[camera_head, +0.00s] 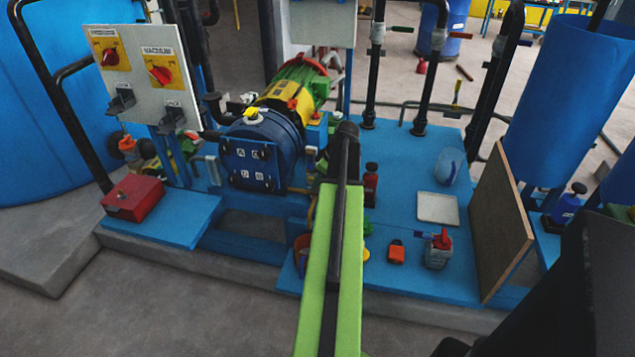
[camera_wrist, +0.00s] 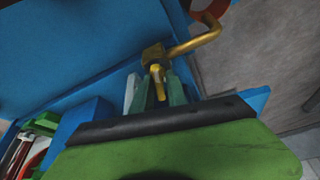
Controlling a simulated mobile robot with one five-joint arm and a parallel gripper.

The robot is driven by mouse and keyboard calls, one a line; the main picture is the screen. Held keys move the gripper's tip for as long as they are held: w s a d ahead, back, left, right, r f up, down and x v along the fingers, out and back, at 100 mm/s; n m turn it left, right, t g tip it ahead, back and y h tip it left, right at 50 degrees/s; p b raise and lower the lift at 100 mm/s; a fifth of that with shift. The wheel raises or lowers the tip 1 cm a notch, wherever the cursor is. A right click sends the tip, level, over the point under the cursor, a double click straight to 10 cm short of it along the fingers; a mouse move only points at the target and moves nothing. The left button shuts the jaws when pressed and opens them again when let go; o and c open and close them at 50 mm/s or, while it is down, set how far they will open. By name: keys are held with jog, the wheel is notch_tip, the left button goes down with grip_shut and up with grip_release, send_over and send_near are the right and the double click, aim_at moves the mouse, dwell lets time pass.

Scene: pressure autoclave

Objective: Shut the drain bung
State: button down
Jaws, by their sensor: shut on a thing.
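A brass fitting (camera_wrist: 153,54), which looks like the drain bung, shows at the top middle of the wrist view. A bent brass pipe (camera_wrist: 200,38) runs from it to the upper right. My gripper (camera_wrist: 157,84) has its greenish fingers on either side of the small yellow-brass handle (camera_wrist: 157,75) below the fitting, shut on it. Whether the bung is open or closed cannot be told. In the head view my green arm hides the gripper and the fitting, in front of the blue vessel (camera_head: 251,166).
An orange bucket (camera_head: 301,245) stands left of my arm; its rim also shows in the wrist view (camera_wrist: 223,9). A red toolbox (camera_head: 132,198) lies at the left. Bottles, a white tray (camera_head: 438,208) and a leaning board (camera_head: 500,222) stand to the right. The front floor is clear.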

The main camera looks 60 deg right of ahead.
jog(key=m+h, duration=0.1)
jog(key=m, duration=0.2)
jog(key=m+h, duration=0.1)
jog(key=m, duration=0.2)
jog(key=shift+a+g, duration=0.15)
jog(key=shift+g, duration=0.15)
jog(key=m+h, duration=0.1)
jog(key=m, duration=0.2)
jog(key=m+g+h, duration=0.1)
jog(key=m, duration=0.2)
jog(key=shift+w+g, duration=0.2)
jog(key=shift+g, duration=0.1)
jog(key=m, duration=0.2)
jog(key=m+g, duration=0.1)
jog(key=m, duration=0.1)
jog(key=shift+w+m+g+h, duration=0.1)
jog(key=shift+m+g+h, duration=0.2)
jog(key=shift+m+g, duration=0.8)
jog(key=shift+m, duration=1.1)
jog(key=c, duration=1.4)
grip_release()
jog(key=shift+c, duration=0.2)
